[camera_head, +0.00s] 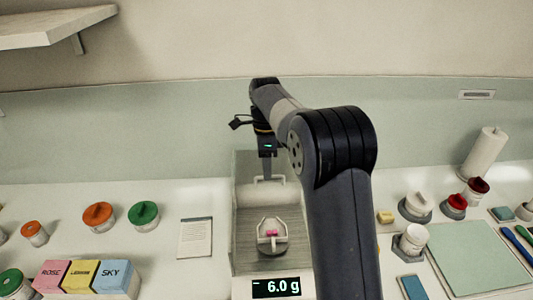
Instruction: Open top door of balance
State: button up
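The balance (237,262) stands in the middle of the counter with a grey chamber and a display reading "- 6.0 g" (276,287). In the chamber, a small pink piece (271,233) sits in a white holder on the round pan (259,247). A pale bar handle (269,179) shows near the back of the balance. The top door's glass is too clear to tell its position. My gripper (265,170) points down at the back of the balance, close to that handle; contact cannot be told. Its fingers are small and partly hidden, so their opening is unclear.
Left are orange-lidded (98,214) and green-lidded (144,212) jars, a note card (195,238) and coloured boxes (97,277). Right are white and red-lidded jars (454,202), a green mat (478,257) and a paper roll (484,153). My arm covers the balance's right side.

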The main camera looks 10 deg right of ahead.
notch_tip(320, 180, up, 10)
jog(key=w, duration=0.2)
jog(key=shift+f, duration=0.1)
dwell(0.4)
jog(key=shift+s+f, duration=0.35)
jog(key=shift+f, duration=1.4)
jog(key=shift+s+f, duration=0.4)
jog(key=shift+f, duration=1.35)
jog(key=shift+s+f, duration=0.35)
jog(key=shift+f, duration=1.4)
jog(key=shift+r, duration=0.15)
